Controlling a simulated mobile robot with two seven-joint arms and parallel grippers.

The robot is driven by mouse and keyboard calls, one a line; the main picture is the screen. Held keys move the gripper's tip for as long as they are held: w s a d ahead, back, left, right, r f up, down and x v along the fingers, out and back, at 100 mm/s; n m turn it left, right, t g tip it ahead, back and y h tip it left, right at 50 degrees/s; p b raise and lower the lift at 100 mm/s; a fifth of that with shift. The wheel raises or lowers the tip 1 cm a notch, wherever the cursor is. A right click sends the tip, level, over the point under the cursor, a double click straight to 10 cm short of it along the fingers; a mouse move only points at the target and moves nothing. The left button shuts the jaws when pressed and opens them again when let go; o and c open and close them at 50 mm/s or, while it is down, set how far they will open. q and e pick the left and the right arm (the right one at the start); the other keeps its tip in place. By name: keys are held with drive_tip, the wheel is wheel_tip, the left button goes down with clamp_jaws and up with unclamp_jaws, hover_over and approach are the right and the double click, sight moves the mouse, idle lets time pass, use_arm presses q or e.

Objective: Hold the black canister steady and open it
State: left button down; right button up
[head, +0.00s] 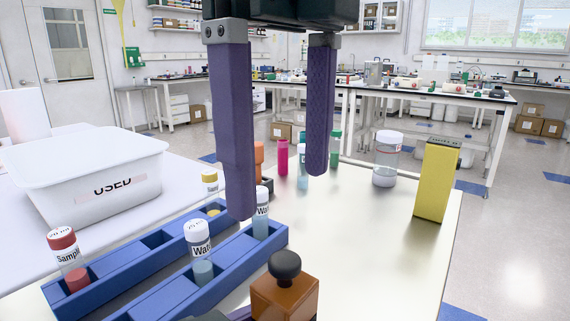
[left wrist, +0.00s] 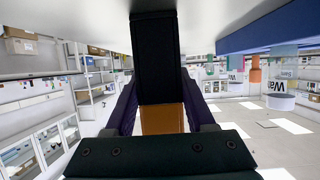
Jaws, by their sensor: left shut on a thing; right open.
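At the bottom of the head view stands an orange-brown, block-shaped container (head: 285,299) with a round black knob (head: 285,265) on top.
Blue racks (head: 165,303) with labelled vials stand left of the container. A white "USED" bin (head: 85,180) is farther left. A yellow block-shaped container (head: 436,182) and a clear jar (head: 387,160) stand toward the back right.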

sight(285, 258)
wheel_tip(285, 258, down, 12)
drive_tip(key=shift+r, duration=0.1)
idle(0.5)
clamp_jaws()
idle(0.5)
drive_tip(key=shift+r, duration=0.3)
idle(0.6)
use_arm(q)
drive_tip(key=shift+f, duration=0.1)
use_arm(e)
drive_tip(key=shift+r, duration=0.85)
drive_tip(key=shift+r, duration=2.05)
use_arm(q)
drive_tip(key=shift+c, duration=0.8)
unclamp_jaws()
